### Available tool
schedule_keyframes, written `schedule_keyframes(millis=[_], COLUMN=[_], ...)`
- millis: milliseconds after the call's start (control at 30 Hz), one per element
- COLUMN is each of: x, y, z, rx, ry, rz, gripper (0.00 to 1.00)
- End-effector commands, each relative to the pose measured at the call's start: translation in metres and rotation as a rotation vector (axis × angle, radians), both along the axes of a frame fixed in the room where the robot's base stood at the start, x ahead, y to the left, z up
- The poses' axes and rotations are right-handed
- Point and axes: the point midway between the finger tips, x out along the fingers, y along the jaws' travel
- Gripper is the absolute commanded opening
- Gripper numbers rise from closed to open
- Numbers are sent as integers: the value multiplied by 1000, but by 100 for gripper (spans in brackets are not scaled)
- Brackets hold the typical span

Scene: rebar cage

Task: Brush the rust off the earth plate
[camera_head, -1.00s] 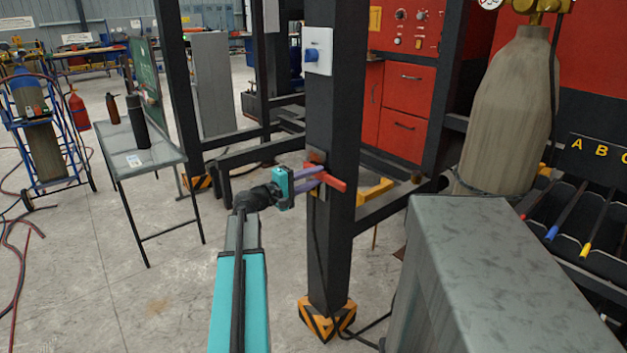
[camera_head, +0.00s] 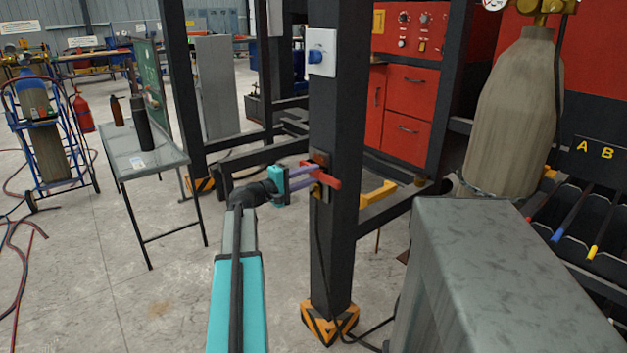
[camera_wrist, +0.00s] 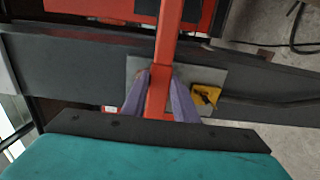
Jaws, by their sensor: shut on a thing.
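My gripper (camera_head: 318,174) has purple fingers shut on a red-handled brush (camera_head: 328,179), held against or just in front of the dark steel post. The brush handle (camera_wrist: 168,40) runs up between the fingers in the wrist view. Its bristles are hidden, so I cannot tell whether they touch. The earth plate (camera_wrist: 215,76) is a grey plate on the post, partly covered by the brush and fingers. In the head view its upper part (camera_head: 319,157) looks brown and rusty. A yellow clamp or lug (camera_wrist: 205,97) sits at the plate's right part in the wrist view.
The post (camera_head: 335,110) carries a white switch box (camera_head: 321,52) above and a striped foot (camera_head: 330,322) below. A grey metal cabinet (camera_head: 500,250) stands close at the right, near a gas cylinder (camera_head: 512,110). A small table (camera_head: 150,160) stands left.

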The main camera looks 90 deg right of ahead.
Motion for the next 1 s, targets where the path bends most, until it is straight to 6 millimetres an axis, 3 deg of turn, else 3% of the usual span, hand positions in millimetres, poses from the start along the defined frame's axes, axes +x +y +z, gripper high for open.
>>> schedule_keyframes(millis=[533, 1000], x=[5, 21], y=[-5, -26], z=[0, 0], rx=[-1, 0], ry=[1, 1], rz=[1, 0], gripper=[8, 8])
